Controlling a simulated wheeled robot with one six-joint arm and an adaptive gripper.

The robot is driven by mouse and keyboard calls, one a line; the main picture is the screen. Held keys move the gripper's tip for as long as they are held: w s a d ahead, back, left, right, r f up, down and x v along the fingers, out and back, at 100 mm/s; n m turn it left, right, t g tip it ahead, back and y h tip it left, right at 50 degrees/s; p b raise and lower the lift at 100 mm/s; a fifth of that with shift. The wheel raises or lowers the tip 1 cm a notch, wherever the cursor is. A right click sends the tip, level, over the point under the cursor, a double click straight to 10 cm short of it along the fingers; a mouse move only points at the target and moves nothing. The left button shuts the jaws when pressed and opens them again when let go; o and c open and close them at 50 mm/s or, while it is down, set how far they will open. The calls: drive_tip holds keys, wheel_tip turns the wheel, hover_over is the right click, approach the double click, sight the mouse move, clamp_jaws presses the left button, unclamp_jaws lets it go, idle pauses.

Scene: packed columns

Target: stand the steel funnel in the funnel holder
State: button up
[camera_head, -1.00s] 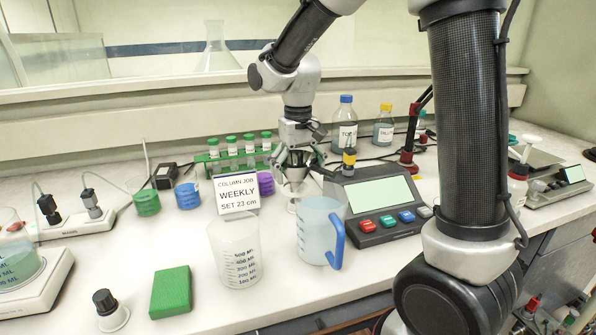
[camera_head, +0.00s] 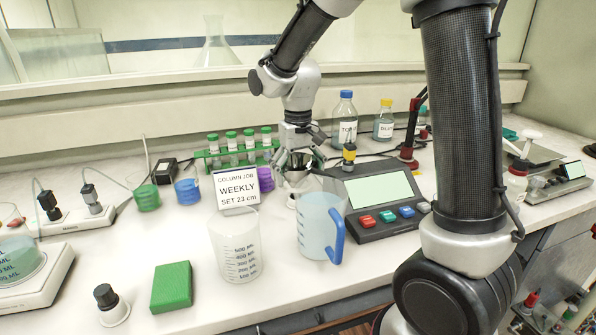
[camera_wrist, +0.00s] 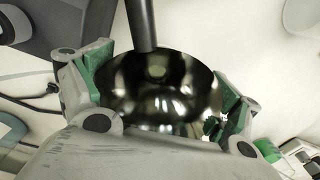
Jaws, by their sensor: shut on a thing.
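The steel funnel (camera_wrist: 160,90) is a shiny dark bowl in the wrist view, between the green pads of my gripper (camera_wrist: 162,92). My gripper is shut on it. In the head view my gripper (camera_head: 297,160) hangs over the bench behind the clear jug, and the funnel (camera_head: 295,178) shows below the fingers. A dark upright rod (camera_wrist: 141,22) meets the bowl's far rim in the wrist view; I cannot tell whether they touch. I cannot clearly identify the funnel holder. A pale round piece below the gripper is partly hidden by the jug.
The blue-handled jug (camera_head: 318,225) and a clear beaker (camera_head: 234,248) stand in front. The control box (camera_head: 378,200) is to the right, with a black-and-yellow piece (camera_head: 349,155) behind it.

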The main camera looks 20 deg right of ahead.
drive_tip(key=shift+f, duration=0.6)
drive_tip(key=o, duration=1.2)
drive_tip(key=shift+c, duration=0.2)
wheel_tip(320, 180, up, 12)
